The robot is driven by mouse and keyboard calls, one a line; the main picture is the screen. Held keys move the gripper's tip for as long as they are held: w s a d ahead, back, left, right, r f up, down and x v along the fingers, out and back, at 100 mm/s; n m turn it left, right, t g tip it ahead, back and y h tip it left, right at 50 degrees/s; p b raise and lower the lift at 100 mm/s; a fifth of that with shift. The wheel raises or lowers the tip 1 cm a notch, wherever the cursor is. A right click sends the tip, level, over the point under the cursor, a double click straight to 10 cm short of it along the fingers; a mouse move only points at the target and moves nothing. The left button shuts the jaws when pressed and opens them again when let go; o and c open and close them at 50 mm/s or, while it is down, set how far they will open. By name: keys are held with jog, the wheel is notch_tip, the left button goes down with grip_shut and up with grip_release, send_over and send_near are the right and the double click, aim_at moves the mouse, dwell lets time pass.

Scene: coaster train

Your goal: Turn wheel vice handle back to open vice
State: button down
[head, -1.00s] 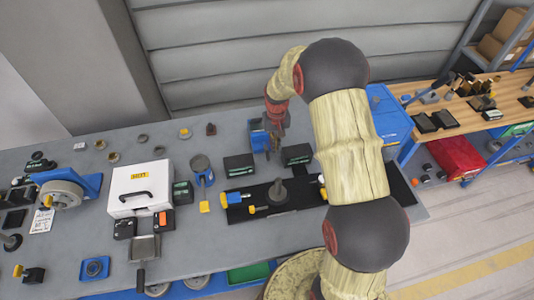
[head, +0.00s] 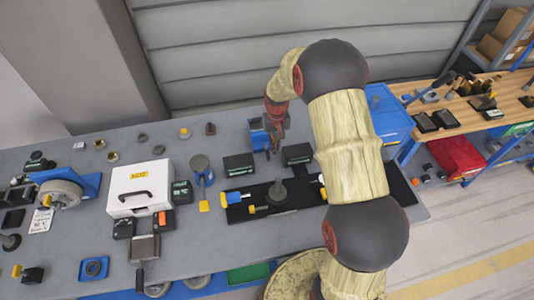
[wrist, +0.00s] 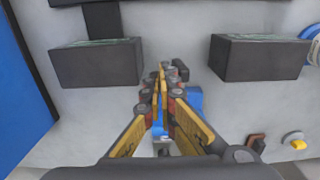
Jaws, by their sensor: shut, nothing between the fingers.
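A grey wheel (head: 62,193) sits against a blue fixture (head: 90,184) at the left of the bench. A small yellow handle (head: 47,201) shows at its front; this looks like the wheel vice, but its jaws are not clear. My gripper (head: 275,150) is far to the right of it, pointing down beside a blue block (head: 257,138) at the back of the bench. In the wrist view my gripper (wrist: 161,76) has its fingers together and empty. The blue block (wrist: 195,98) lies partly hidden behind the fingers.
Dark boxes (head: 238,164) and (head: 297,153) flank my gripper. A black mat (head: 310,193) with a dark round-based post (head: 278,190) lies in front. A white case (head: 140,186) and a blue post (head: 203,172) stand between my gripper and the wheel. Small rings lie along the back.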

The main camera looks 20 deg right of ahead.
jog(key=shift+f+b, duration=0.3)
jog(key=shift+f, duration=0.35)
jog(key=shift+w+a, duration=0.25)
jog(key=shift+a, duration=1)
jog(key=shift+w+a, duration=0.2)
jog(key=shift+a, duration=1)
dwell(0.3)
jog(key=shift+f, duration=0.15)
dwell(0.4)
notch_tip(320, 180, up, 8)
jog(key=p, duration=0.4)
dwell(0.5)
dwell(0.4)
